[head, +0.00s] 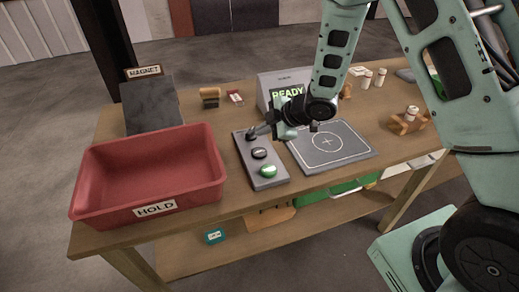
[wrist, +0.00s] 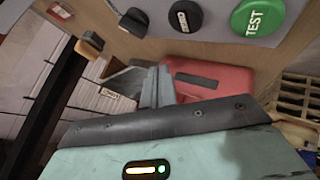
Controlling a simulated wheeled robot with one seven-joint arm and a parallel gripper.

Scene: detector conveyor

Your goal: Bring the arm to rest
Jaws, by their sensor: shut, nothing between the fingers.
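My gripper (head: 258,131) is shut and empty in the head view. It hangs over the far end of the grey button panel (head: 269,182), pointing left. I cannot tell whether it touches the panel. The panel carries a green button (head: 267,171) and a black button (head: 259,153). In the wrist view the shut fingers (wrist: 156,84) show in the middle. Above them are the green TEST button (wrist: 257,17), a labelled black button (wrist: 185,18) and a black knob (wrist: 133,22). My arm reaches in from the upper right in the head view.
A red HOLD bin (head: 150,208) stands at the table's left, with a dark slab (head: 152,106) by the MAGNET sign behind it. Right of the panel is a grey plate (head: 328,158) marked with a circle. A display unit (head: 288,94) reading READY stands behind my gripper.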

